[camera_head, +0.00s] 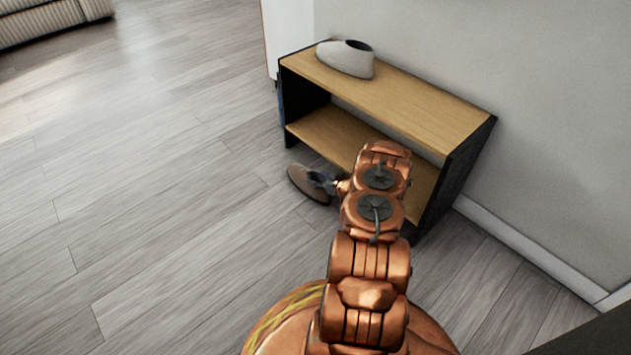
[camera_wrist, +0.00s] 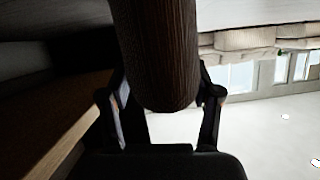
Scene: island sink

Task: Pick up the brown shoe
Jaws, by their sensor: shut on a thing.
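The brown shoe (camera_head: 309,183) is at the front left of the shelf unit, close to the floor. In the head view I cannot tell whether it touches the floor. My gripper (camera_head: 325,182) is at the shoe's right part, and my copper arm hides some of that area. In the wrist view the shoe (camera_wrist: 160,60) is a large dark brown shape between the two fingers of my gripper (camera_wrist: 160,105). The fingers are shut on it, one on each side.
A wooden shelf unit (camera_head: 420,102) with black sides stands against the wall, right beside my gripper. A light grey shoe-like object (camera_head: 345,60) sits on its top. The wood floor (camera_head: 150,200) to the left is clear. A sofa (camera_head: 50,20) is far left.

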